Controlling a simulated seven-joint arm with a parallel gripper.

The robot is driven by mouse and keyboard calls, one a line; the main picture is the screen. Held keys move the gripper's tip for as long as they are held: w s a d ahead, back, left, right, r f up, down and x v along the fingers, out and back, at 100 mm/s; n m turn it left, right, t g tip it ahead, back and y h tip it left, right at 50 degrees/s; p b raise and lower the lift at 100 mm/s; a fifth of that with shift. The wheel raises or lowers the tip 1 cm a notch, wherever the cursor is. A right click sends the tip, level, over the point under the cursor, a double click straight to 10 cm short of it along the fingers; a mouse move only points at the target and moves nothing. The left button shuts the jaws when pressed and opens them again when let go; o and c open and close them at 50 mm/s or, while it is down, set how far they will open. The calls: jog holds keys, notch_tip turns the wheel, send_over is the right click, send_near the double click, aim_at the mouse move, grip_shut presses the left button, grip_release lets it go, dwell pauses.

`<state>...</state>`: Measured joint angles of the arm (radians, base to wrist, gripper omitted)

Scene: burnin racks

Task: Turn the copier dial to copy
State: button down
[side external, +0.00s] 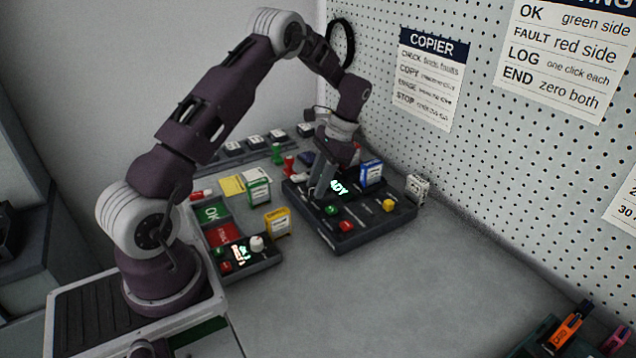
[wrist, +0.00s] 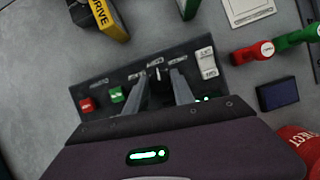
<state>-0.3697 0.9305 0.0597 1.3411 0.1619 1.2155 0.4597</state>
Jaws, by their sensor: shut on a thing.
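The copier (side external: 345,238) is a dark box with a lit green display, a green button, a red button and a yellow button on top. My gripper (side external: 316,192) is lowered onto its far left part. In the wrist view, my gripper (wrist: 162,88) is shut on the dark copier dial (wrist: 158,76), with a finger on either side. Small labels lie in an arc around the dial, but I cannot read them or tell which one it points to. The fingers hide most of the dial.
A blue-labelled box (side external: 371,172) stands at the copier's back. A smaller panel (side external: 250,262) with a white knob is to the left, beside a yellow box (side external: 277,222). Red and green stamps (wrist: 255,52) lie near the copier.

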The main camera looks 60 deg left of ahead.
jog(key=shift+n+h, duration=0.3)
jog(key=shift+n, duration=0.2)
dwell(0.3)
jog(key=c, duration=1.1)
grip_release()
jog(key=shift+r, duration=0.15)
